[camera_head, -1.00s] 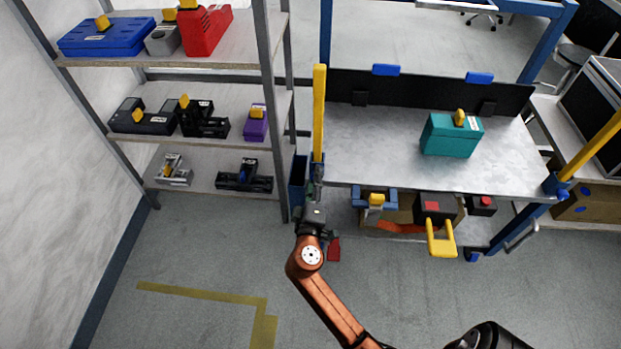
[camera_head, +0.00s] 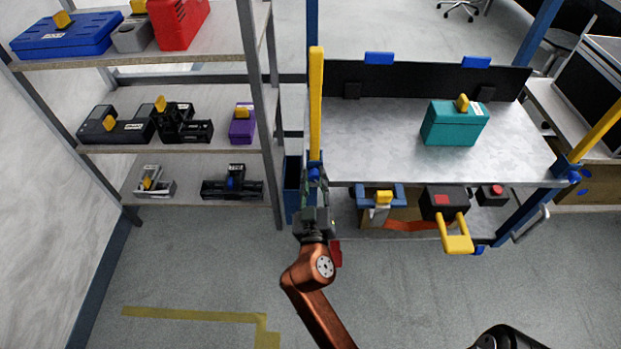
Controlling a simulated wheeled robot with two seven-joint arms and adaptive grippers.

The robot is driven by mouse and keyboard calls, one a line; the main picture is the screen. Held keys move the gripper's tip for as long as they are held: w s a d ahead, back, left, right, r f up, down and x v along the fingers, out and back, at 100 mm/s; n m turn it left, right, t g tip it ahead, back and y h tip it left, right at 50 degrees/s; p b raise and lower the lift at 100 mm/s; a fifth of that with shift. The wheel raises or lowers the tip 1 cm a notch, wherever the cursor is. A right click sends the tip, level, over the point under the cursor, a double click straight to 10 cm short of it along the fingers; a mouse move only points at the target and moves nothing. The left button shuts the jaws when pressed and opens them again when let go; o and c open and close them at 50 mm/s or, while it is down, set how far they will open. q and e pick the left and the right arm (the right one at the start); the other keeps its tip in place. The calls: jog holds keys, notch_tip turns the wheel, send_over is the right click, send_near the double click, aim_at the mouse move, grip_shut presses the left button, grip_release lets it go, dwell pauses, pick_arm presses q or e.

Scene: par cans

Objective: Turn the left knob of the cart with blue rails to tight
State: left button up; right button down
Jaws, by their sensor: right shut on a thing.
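The cart with blue rails (camera_head: 535,42) stands at centre right, with a grey metal top (camera_head: 375,145) and yellow upright bars. Its left knob (camera_head: 314,174) is a small blue piece at the foot of the left yellow bar (camera_head: 316,105), mostly hidden by my gripper. My right gripper (camera_head: 315,182) comes up from below and is shut on the left knob. The cart's right knob (camera_head: 574,177) is blue and uncovered at the right front corner. Any marking of the knob's setting is too small to read. My left gripper is out of view.
A teal box (camera_head: 450,126) sits on the cart top. A black box with a yellow handle (camera_head: 445,205) and a red-button box (camera_head: 491,194) are below its front edge. A shelf rack (camera_head: 262,90) with several cases stands close on the left. The floor in front is clear.

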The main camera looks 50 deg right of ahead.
jog(key=shift+f+m, duration=0.2)
jog(key=shift+m, duration=0.5)
jog(key=shift+r, duration=0.1)
jog(key=c, duration=1.6)
grip_release()
jog(key=shift+r, duration=0.1)
notch_tip(320, 180, up, 10)
jog(key=shift+f, duration=0.1)
